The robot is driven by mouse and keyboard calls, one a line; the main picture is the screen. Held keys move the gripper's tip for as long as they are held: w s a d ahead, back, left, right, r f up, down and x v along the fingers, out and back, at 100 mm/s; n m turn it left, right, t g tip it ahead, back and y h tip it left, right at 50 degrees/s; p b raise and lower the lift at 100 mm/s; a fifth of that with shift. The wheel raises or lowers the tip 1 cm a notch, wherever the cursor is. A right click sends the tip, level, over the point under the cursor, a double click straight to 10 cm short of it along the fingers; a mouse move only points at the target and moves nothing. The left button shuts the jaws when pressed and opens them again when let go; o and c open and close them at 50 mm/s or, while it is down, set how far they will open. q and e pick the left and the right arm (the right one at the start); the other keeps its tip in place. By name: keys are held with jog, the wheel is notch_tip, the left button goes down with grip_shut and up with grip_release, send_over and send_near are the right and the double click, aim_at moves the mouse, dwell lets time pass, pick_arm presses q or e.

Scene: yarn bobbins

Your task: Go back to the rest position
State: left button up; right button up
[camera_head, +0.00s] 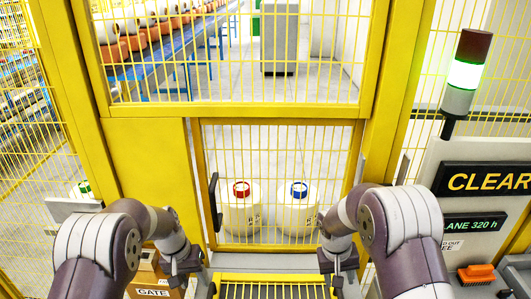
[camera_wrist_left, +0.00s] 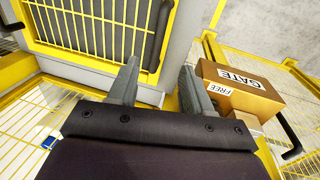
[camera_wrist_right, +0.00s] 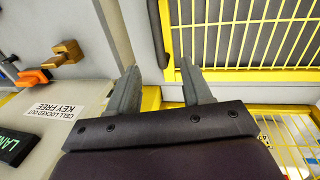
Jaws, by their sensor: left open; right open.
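My left gripper (camera_head: 180,268) hangs in front of the yellow gate at the lower left of the head view. Its two fingers (camera_wrist_left: 157,85) are apart with nothing between them in the left wrist view. My right gripper (camera_head: 338,264) hangs at the lower right of the gate. Its fingers (camera_wrist_right: 160,88) are apart and empty in the right wrist view. Both forearms are bent, and both grippers are clear of the bobbins.
A yellow mesh gate (camera_head: 280,180) with a black handle (camera_head: 215,202) stands ahead. Behind it are two white bobbins, one with a red top (camera_head: 241,210), one with a blue top (camera_head: 297,212). A GATE box (camera_head: 152,275) is beside my left gripper. An orange-handled switch (camera_head: 477,273) is right.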

pick_arm(q)
jog(key=s+t+y+b, duration=0.1)
jog(key=s+b, duration=0.7)
jog(key=s, duration=1)
jog(key=shift+s+a+f+y, duration=0.2)
jog(key=shift+a+f+y, duration=0.2)
jog(key=shift+y, duration=0.2)
pick_arm(e)
jog(key=s+a+t+y, duration=0.1)
jog(key=s+y, duration=0.1)
jog(key=s, duration=1.6)
jog(key=shift+s+a+f, duration=0.15)
jog(key=shift+a+f, duration=0.1)
jog(key=shift+f, duration=0.1)
pick_arm(q)
jog(key=shift+w, duration=0.1)
